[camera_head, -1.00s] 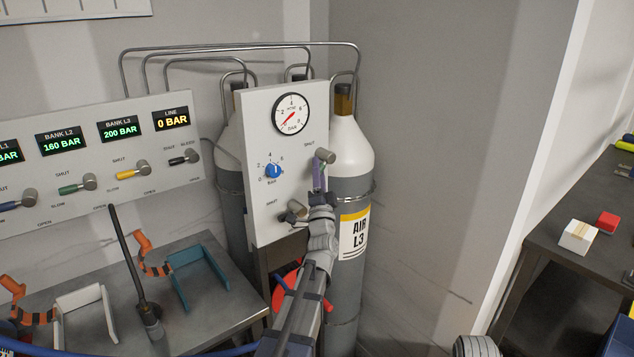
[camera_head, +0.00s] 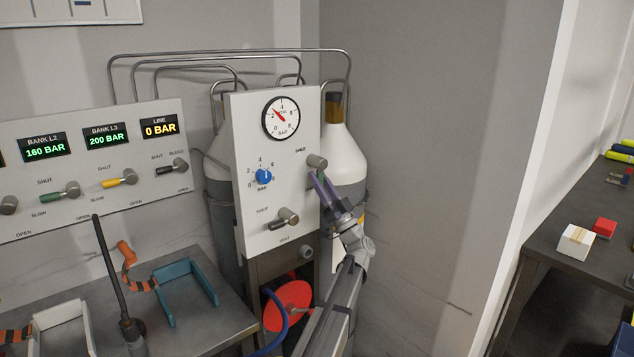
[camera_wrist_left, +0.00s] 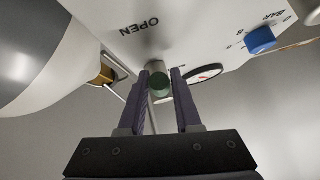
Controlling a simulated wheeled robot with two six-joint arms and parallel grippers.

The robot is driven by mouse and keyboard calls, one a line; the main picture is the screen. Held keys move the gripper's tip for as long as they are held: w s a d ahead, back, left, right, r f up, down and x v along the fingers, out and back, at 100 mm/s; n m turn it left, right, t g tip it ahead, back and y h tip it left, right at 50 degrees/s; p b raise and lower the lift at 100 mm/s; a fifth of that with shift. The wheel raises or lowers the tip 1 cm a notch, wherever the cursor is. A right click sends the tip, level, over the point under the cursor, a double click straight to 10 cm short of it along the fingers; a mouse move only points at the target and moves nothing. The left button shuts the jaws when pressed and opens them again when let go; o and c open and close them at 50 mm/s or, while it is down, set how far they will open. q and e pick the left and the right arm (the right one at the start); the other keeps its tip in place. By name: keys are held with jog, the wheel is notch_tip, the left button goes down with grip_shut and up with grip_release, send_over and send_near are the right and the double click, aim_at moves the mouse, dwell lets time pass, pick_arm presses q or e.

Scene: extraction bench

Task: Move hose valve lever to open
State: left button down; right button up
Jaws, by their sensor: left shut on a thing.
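A white panel (camera_head: 243,150) carries an upper-right valve (camera_head: 317,161) with a grey round body and a "SHUT" label above left. My left gripper (camera_head: 319,183) reaches up to this valve from the lower right. Its purple fingers are shut on the lever, which they mostly hide. In the left wrist view the green-tipped lever (camera_wrist_left: 160,82) sits between the finger ends (camera_wrist_left: 160,95), and an inverted "OPEN" label is on the panel beside it. The pressure gauge (camera_head: 281,118) needle points up and left. My right gripper is not in view.
A blue knob (camera_head: 264,177) and a lower valve (camera_head: 287,217) are on the same panel. White-topped cylinders (camera_head: 344,155) stand behind it. A red disc (camera_head: 288,304) and blue hose (camera_head: 271,335) are below. A bench (camera_head: 212,316) holds a teal bracket (camera_head: 190,285) at left.

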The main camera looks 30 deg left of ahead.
pick_arm(q)
jog(key=shift+w+d+n+g, duration=0.1)
jog(key=shift+w+n+g, duration=0.05)
jog(key=shift+n+g, duration=0.55)
jog(key=shift+w+n+g, duration=0.15)
jog(key=shift+n+g, duration=0.55)
jog(key=shift+t, duration=0.3)
jog(key=c, duration=0.6)
grip_release()
jog(key=b+v, duration=0.5)
jog(key=v, duration=0.3)
